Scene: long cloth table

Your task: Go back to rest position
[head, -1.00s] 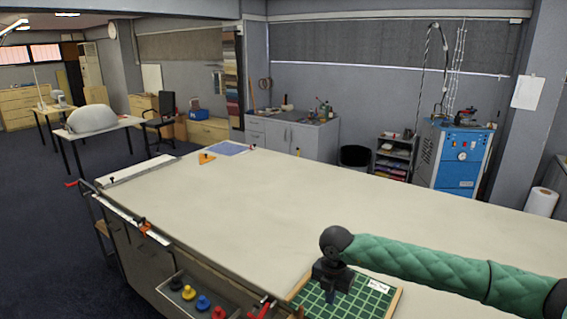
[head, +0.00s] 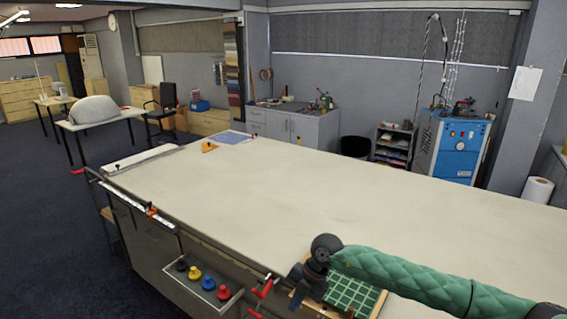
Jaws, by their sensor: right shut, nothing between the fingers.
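My right gripper (head: 305,284) is dark and shut, with nothing between its fingers. It hangs at the near edge of the long cloth table (head: 330,204), over the left side of a green grid board (head: 355,293) with a wooden rim. My right arm, in a green quilted sleeve, reaches in from the lower right and hides part of the board. My left gripper is not in view.
A tray (head: 211,291) with several coloured knobs sits at the table's near side, with red clamp handles (head: 264,289) beside it. A long ruler (head: 143,158), an orange piece (head: 209,147) and a blue sheet (head: 231,137) lie at the far left. The table's middle is clear.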

